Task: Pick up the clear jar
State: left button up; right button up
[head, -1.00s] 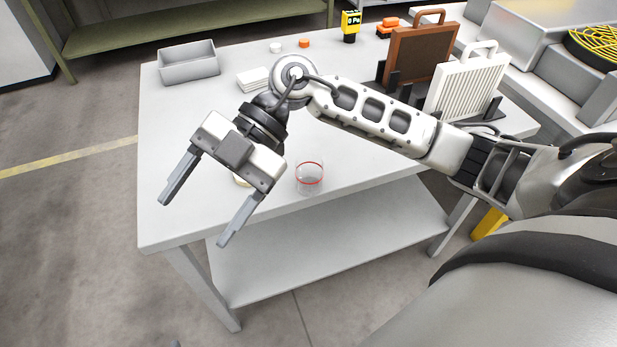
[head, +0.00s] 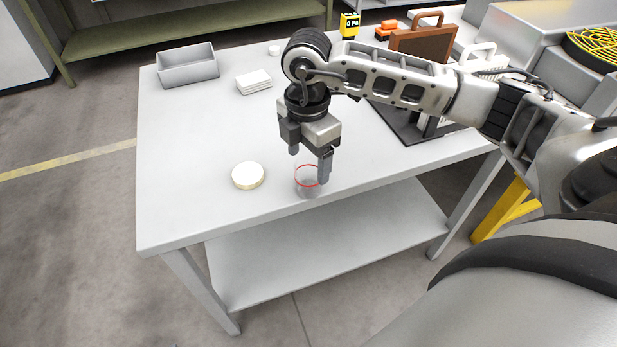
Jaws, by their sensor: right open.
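The clear jar (head: 307,188) is a small see-through cup with a red ring at its rim. It stands upright near the front edge of the white table (head: 190,160). My right gripper (head: 309,166) points down right over the jar, open. One finger shows at the jar's right side, overlapping the rim in the picture; the other ends behind and left of the rim. I cannot tell whether either finger touches the jar. My left gripper is not in view.
A round cream lid (head: 248,175) lies left of the jar. A grey bin (head: 188,66) and a white stack (head: 253,82) are farther back. The table's left front is clear.

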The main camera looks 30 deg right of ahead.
jog(key=shift+w+d+f+p, duration=0.1)
jog(key=shift+f+p, duration=0.1)
jog(key=shift+f, duration=1.25)
jog(key=shift+d+f+p, duration=0.1)
jog(key=shift+f+p, duration=0.1)
jog(key=shift+f, duration=1.25)
jog(key=c, duration=1.1)
